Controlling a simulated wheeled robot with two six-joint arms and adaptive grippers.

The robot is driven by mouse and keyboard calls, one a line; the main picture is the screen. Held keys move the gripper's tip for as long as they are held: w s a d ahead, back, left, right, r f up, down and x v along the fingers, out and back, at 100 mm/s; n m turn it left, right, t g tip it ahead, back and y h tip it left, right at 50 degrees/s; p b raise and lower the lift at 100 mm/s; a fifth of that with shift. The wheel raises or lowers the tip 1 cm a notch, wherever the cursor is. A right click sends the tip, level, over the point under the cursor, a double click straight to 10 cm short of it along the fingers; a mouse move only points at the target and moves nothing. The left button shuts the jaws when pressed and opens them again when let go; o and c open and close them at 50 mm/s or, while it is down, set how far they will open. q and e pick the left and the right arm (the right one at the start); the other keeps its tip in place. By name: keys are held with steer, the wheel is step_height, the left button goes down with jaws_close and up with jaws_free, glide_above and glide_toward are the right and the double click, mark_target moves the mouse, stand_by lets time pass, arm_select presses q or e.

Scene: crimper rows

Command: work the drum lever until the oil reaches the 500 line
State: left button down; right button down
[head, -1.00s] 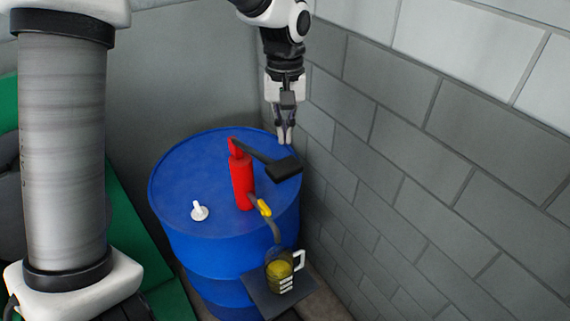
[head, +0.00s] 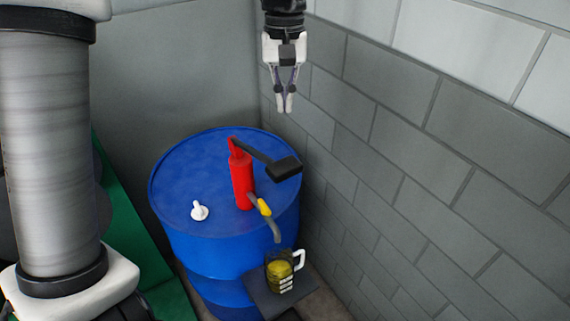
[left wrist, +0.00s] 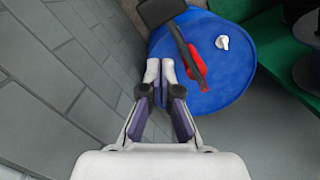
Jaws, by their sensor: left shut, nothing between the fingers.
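A red pump (head: 242,180) stands on a blue drum (head: 185,165). Its dark lever (head: 284,168) slopes down to the right, ending in a black paddle over the drum's right rim. A grey spout with a yellow collar (head: 265,206) points down above a clear jug (head: 280,272) that holds yellow oil. The marks on the jug are too small to read. My left gripper (head: 284,108) is shut and empty, above and apart from the lever. In the left wrist view, the fingertips (left wrist: 160,68) show beside the lever (left wrist: 178,38) and pump (left wrist: 196,68). My right gripper is not in view.
The jug stands on a dark shelf (head: 262,302) at the drum's front right. A white cap (head: 199,210) sits on the drum top. A grey block wall (head: 420,150) rises close on the right. Green surfaces (head: 120,210) lie to the left.

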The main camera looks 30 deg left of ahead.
mark_target(285, 164)
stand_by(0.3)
arm_select(q)
steer(key=s+d+f+p, duration=0.1)
steer(key=p, duration=0.1)
steer(key=s+d+f+p, duration=0.1)
steer(key=s+p, duration=0.1)
steer(key=shift+d+f, duration=0.1)
steer(key=shift+f, duration=0.4)
steer(key=f, duration=0.5)
steer(key=shift+s+d+f, duration=0.1)
steer(key=shift+s+d, duration=0.05)
steer(key=shift+s, duration=0.15)
steer(key=shift+f, duration=0.45)
